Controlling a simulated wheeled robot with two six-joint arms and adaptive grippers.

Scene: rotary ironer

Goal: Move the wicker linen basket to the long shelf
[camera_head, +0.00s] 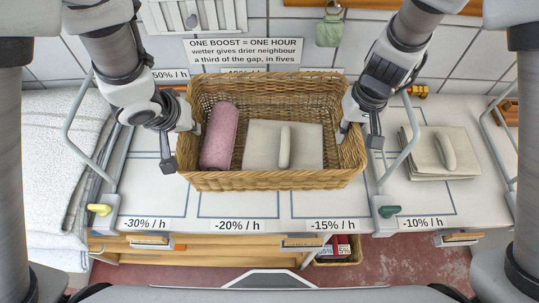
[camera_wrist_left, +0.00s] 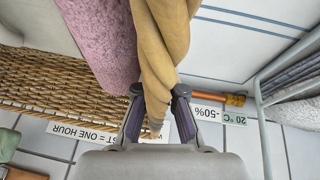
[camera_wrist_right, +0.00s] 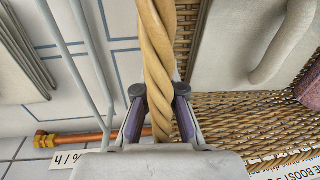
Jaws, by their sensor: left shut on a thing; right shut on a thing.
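The wicker linen basket (camera_head: 270,180) is in the middle of the head view, over the white worktop. It holds a rolled pink towel (camera_head: 219,136) at its left and a folded cream cloth (camera_head: 309,150) with a raised band. My left gripper (camera_head: 190,128) is shut on the twisted rim at the basket's left end; the rim (camera_wrist_left: 160,50) runs between its fingers in the left wrist view. My right gripper (camera_head: 345,128) is shut on the rim at the right end, seen in the right wrist view (camera_wrist_right: 158,95). Whether the basket's underside touches the worktop is hidden. I cannot tell which surface is the long shelf.
White towels (camera_head: 60,150) are stacked at the left. A folded cloth (camera_head: 440,153) lies on the right section. Metal rails with a yellow handle (camera_head: 100,209) and a green handle (camera_head: 389,211) flank the basket. Percentage labels (camera_head: 247,226) line the front edge; wooden slats are below.

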